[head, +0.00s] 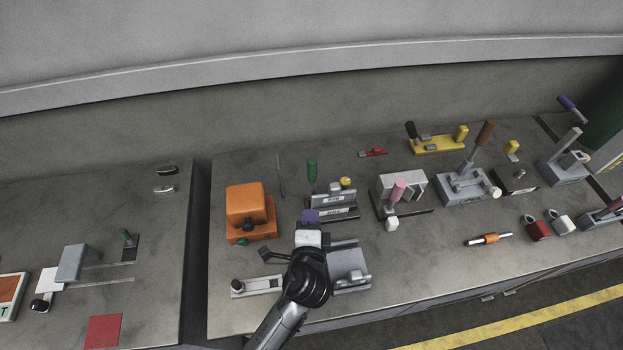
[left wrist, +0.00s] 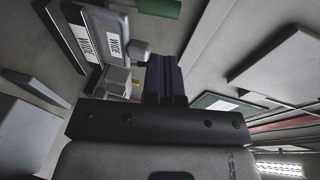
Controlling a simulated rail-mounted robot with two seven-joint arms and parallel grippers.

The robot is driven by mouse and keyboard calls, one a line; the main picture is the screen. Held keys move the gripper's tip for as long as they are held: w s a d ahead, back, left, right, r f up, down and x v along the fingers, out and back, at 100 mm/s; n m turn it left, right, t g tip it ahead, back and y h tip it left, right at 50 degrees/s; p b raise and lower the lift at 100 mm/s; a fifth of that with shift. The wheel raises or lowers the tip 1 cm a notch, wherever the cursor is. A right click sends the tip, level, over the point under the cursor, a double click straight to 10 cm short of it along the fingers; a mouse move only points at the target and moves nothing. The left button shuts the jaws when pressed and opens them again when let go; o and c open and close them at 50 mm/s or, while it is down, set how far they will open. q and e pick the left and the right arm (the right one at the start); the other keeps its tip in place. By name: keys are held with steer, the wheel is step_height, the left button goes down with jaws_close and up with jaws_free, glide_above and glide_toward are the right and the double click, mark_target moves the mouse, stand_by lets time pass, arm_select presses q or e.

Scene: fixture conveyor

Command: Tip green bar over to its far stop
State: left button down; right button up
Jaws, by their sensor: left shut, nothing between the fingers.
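A bar with a green grip (head: 312,170) stands roughly upright behind a grey fixture (head: 334,199) with labelled plates on the bench. The green grip (left wrist: 158,8) also shows at the top edge of the left wrist view, beyond the labelled fixture (left wrist: 108,38). The bar's pivot and stops are hidden or too small to tell. My left gripper (head: 309,214) is shut and empty, its dark purple fingers (left wrist: 165,75) together. It is in front of the fixture, nearer me than the green grip and apart from it. My right gripper is not in view.
An orange block fixture (head: 246,205) stands left of my gripper. A grey fixture (head: 350,270) is beside my forearm, and a fixture with a pink knob (head: 398,190) is to the right. A smaller green handle (head: 126,236) is on the separate left bench.

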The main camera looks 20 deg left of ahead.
mark_target(311, 174)
arm_select(q)
steer(key=x, duration=1.1)
steer(key=shift+w+a+b, duration=0.1)
steer(key=shift+w+b, duration=0.05)
steer(key=shift+b, duration=0.15)
steer(key=shift+w+a, duration=0.25)
steer(key=shift+w, duration=0.4)
